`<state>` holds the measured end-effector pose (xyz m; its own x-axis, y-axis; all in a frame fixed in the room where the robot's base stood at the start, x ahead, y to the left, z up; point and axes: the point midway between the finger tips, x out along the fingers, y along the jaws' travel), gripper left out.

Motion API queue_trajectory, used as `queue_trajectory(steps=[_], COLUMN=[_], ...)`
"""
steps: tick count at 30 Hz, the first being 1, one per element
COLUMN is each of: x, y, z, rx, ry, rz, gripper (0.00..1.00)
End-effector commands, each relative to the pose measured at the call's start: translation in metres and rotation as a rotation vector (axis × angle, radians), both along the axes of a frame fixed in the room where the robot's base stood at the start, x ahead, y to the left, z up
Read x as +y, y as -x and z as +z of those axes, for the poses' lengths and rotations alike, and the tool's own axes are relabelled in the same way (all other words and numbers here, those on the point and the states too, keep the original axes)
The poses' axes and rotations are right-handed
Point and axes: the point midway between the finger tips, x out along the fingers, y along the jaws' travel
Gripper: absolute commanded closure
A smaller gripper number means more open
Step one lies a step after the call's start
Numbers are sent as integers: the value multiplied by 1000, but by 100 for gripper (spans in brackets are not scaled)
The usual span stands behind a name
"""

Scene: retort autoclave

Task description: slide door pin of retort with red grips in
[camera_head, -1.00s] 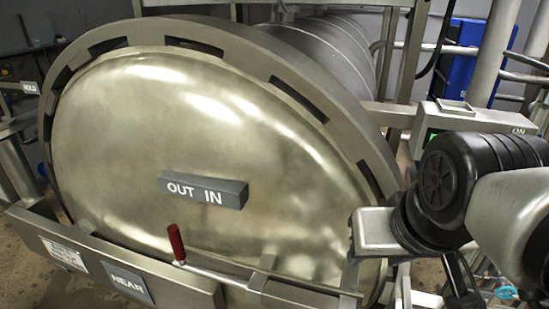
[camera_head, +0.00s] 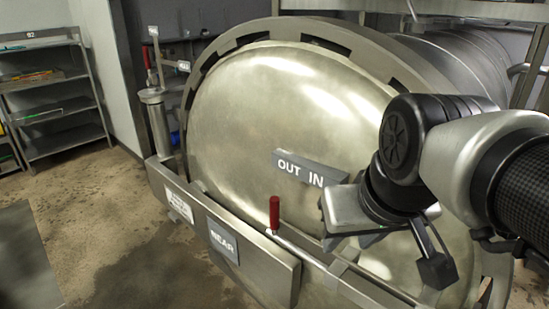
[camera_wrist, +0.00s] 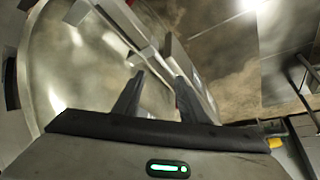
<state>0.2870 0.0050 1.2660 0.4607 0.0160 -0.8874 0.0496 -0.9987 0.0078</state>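The door pin is a thin metal rod (camera_head: 300,247) lying along the beam below the retort door. Its upright red grip (camera_head: 274,213) stands at the rod's left end, just right of the NEAR plate (camera_head: 222,240). The round retort door (camera_head: 270,110) is shut across the vessel and carries a grey OUT IN block (camera_head: 310,168). My gripper is in front of the door's lower right, to the right of the red grip and apart from it. In the wrist view my gripper (camera_wrist: 160,78) has its two dark fingers spread, with nothing seen held between them.
A metal post (camera_head: 157,125) rises at the beam's left end. A shelf rack (camera_head: 60,95) stands against the wall at far left. Open floor (camera_head: 95,220) lies left of the retort. The beam (camera_head: 265,270) sticks out in front of the door's lower edge.

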Motion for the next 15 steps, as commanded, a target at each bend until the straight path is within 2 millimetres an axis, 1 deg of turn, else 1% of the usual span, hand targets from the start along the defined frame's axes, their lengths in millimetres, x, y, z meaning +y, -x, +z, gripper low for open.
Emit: queue_trajectory(steps=[1, 2, 3, 5, 6, 9, 12, 15], x=[5, 8, 14, 24, 31, 47, 61, 69], y=[-18, -29, -46, -73, -91, -132, -163, -183], z=[-6, -4, -1, 1, 3, 4, 3, 3], rx=[13, 20, 31, 49, 57, 75, 82, 84], ry=[7, 10, 14, 19, 22, 23, 22, 21], rz=[37, 66, 108, 181, 230, 348, 444, 508], gripper=[62, 62, 62, 62, 62, 62, 62, 62])
